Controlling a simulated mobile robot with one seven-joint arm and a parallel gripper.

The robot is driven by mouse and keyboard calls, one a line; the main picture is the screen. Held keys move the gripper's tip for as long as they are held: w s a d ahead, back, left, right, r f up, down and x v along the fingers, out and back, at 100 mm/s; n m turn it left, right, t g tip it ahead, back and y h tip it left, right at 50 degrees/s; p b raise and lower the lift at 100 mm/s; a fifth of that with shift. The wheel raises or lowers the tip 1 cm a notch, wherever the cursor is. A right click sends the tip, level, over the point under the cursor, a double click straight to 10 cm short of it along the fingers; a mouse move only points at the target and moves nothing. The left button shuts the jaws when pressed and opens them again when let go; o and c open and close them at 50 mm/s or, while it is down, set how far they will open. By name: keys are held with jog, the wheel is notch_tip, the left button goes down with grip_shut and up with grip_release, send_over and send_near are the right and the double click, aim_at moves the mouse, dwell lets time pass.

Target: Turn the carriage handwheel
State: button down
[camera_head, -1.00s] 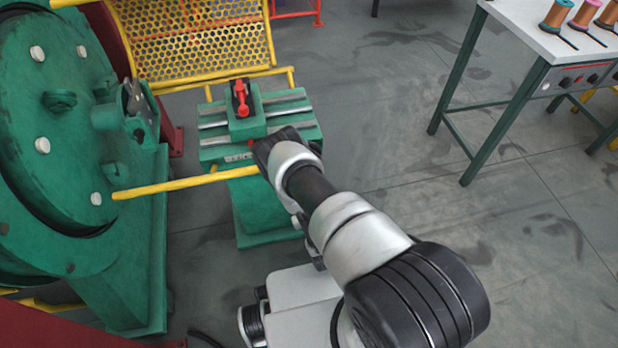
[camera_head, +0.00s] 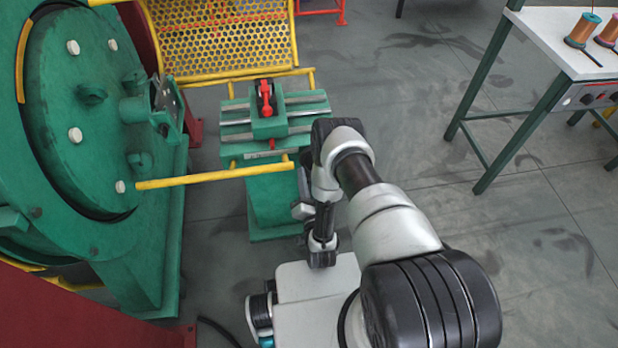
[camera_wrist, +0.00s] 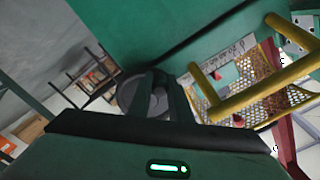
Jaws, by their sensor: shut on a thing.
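The green carriage (camera_head: 268,190) stands beside the big green drum, with a red-handled clamp (camera_head: 266,97) on top. In the wrist view, the carriage handwheel (camera_wrist: 140,95) is a dark grey round part against the green carriage face (camera_wrist: 135,28). My gripper (camera_wrist: 178,98) is shut at the handwheel's rim, and its fingers cover part of the wheel. In the head view, my gripper (camera_head: 302,209) is low at the right of the carriage stand, partly behind my arm. My arm hides most of the handwheel there.
A yellow bar (camera_head: 205,178) runs from the green drum (camera_head: 75,110) to the carriage front. A yellow mesh guard (camera_head: 225,40) stands behind. A table (camera_head: 548,42) with spools is at the right. The floor between is free.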

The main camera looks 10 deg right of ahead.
aim_at(308, 153)
jog(key=r+m, duration=0.1)
jog(key=m, duration=0.2)
jog(key=r+m+p, duration=0.1)
jog(key=m, duration=0.1)
jog(key=shift+a+r+m, duration=0.3)
jog(key=shift+r, duration=0.05)
jog(key=r+m, duration=0.1)
jog(key=m, duration=0.1)
jog(key=r+m, duration=0.1)
jog(key=m, duration=0.1)
jog(key=shift+d+m, duration=0.2)
jog(key=shift+m, duration=0.1)
jog(key=m, duration=0.1)
jog(key=r+m, duration=0.1)
jog(key=shift+d+m, duration=0.3)
jog(key=shift+d, duration=0.05)
jog(key=m, duration=0.1)
jog(key=d+r+m+b, duration=0.1)
jog(key=shift+m, duration=0.4)
jog(key=d+f+m+b, duration=0.2)
jog(key=d+m+b, duration=0.5)
jog(key=m, duration=1.5)
jog(key=shift+d+f+m, duration=0.35)
jog(key=shift+d+m, duration=0.05)
jog(key=shift+d, duration=0.35)
